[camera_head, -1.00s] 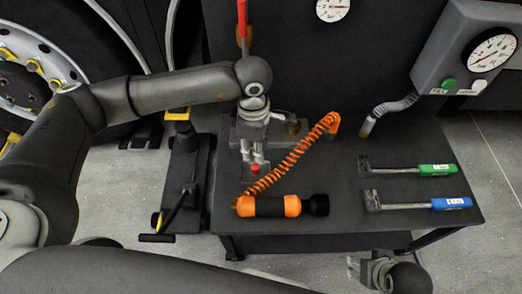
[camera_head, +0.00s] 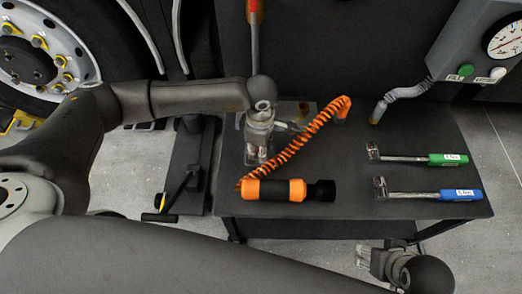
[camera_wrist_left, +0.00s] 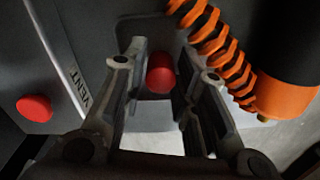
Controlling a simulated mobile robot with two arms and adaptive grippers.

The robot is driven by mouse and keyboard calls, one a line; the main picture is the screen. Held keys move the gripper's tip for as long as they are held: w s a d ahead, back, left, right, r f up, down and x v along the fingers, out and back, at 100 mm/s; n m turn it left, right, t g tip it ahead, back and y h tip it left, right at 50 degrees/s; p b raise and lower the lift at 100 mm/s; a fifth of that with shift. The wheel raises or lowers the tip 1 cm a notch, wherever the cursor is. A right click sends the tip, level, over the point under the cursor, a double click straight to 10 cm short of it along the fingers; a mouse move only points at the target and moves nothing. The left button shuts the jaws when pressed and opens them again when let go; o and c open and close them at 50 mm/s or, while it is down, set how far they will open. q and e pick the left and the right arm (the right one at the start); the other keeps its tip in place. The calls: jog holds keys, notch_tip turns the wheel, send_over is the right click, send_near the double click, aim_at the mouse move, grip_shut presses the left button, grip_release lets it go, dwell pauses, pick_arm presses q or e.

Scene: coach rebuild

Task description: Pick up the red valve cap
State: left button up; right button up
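The red valve cap (camera_wrist_left: 160,78) shows in the left wrist view as a small red cylinder between my left gripper's fingertips. In the head view it is hidden by the gripper. My left gripper (camera_head: 257,158) points down over the back left part of the dark table (camera_head: 345,205). In the wrist view the left gripper (camera_wrist_left: 158,72) is open, with one finger on each side of the cap; I cannot tell whether either touches it. My right gripper (camera_head: 368,260) is at the bottom of the head view, away from the cap, and its opening is unclear.
An orange coiled hose (camera_head: 300,148) and an orange and black cylinder (camera_head: 275,190) lie close to the left gripper. A second red knob (camera_wrist_left: 35,108) sits beside a VENT label (camera_wrist_left: 80,87). Green-handled (camera_head: 448,159) and blue-handled (camera_head: 460,195) tools lie on the right.

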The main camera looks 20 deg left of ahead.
pick_arm(q)
jog(key=c, duration=0.5)
jog(key=shift+r, duration=0.55)
notch_tip(320, 180, up, 3)
jog(key=shift+f+p, duration=0.2)
jog(key=shift+p, duration=0.3)
jog(key=shift+s+d+r+p, duration=0.6)
jog(key=shift+s+d+r, duration=1.05)
jog(key=shift+r, duration=0.65)
jog(key=shift+s+d+r+p, duration=0.65)
jog(key=shift+s+d+r, duration=1)
jog(key=shift+r, duration=0.7)
jog(key=shift+s+d+r+p, duration=0.6)
jog(key=shift+s+d+r, duration=0.85)
jog(key=shift+d+r, duration=0.65)
pick_arm(e)
jog(key=s+f+x, duration=0.1)
jog(key=s+x, duration=0.1)
jog(key=x, duration=1)
jog(key=shift+s+f+g, duration=0.25)
jog(key=shift+s+g, duration=0.05)
jog(key=shift+g, duration=0.1)
